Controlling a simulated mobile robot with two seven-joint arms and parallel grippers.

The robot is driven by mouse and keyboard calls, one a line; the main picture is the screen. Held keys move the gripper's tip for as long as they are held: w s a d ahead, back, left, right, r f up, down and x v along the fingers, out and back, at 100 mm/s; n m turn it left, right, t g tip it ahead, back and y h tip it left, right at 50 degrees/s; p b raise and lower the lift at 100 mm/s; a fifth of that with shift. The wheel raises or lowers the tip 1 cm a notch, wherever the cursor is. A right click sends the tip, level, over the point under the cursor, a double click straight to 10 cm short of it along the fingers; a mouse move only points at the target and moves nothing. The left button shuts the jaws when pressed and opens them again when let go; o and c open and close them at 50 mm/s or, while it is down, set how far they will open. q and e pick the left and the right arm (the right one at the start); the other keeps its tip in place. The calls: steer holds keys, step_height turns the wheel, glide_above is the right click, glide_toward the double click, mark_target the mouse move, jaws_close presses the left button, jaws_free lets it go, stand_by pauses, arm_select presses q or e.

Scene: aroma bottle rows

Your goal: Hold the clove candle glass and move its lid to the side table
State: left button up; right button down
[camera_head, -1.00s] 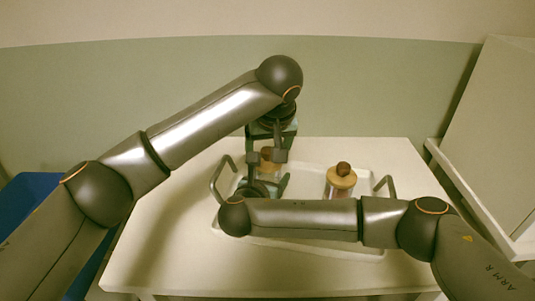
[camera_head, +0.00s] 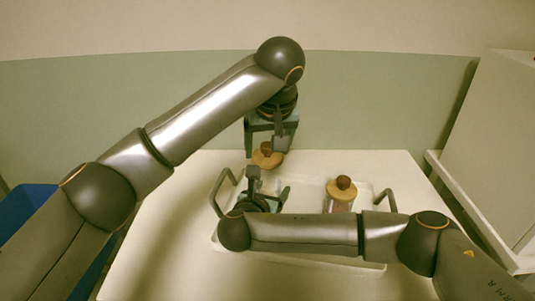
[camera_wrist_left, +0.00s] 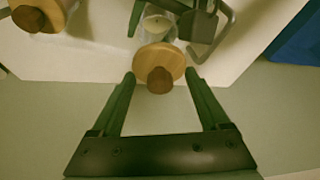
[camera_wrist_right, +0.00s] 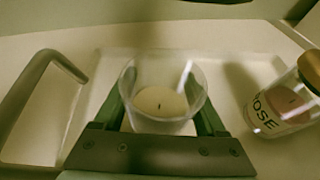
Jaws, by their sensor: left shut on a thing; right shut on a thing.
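A round wooden lid with a brown knob (camera_head: 267,158) hangs in my left gripper (camera_head: 268,143), which is shut on it. The left wrist view shows the lid (camera_wrist_left: 150,55) with its knob between the fingers. My right gripper (camera_wrist_right: 163,108) is shut on an open clear glass (camera_wrist_right: 190,75) with a cream candle inside. The lid is above the glass and apart from it. The glass (camera_wrist_left: 155,32) also shows in the left wrist view; no clove label is visible. In the head view the glass is largely hidden by my right gripper.
A lidded glass marked "OSE" (camera_wrist_right: 292,108) stands to the right on the white tray (camera_head: 310,258). The tray has upright metal handles (camera_head: 222,190). A blue bin (camera_head: 30,215) is at left; a white unit with a ledge (camera_head: 480,215) is at right. The white table's left part (camera_head: 165,235) is clear.

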steer(key=shift+c, duration=1.5)
jaws_free()
steer(key=shift+s+f, duration=0.1)
steer(key=shift+f, duration=0.2)
steer(key=o, duration=0.3)
steer(key=shift+r, duration=0.2)
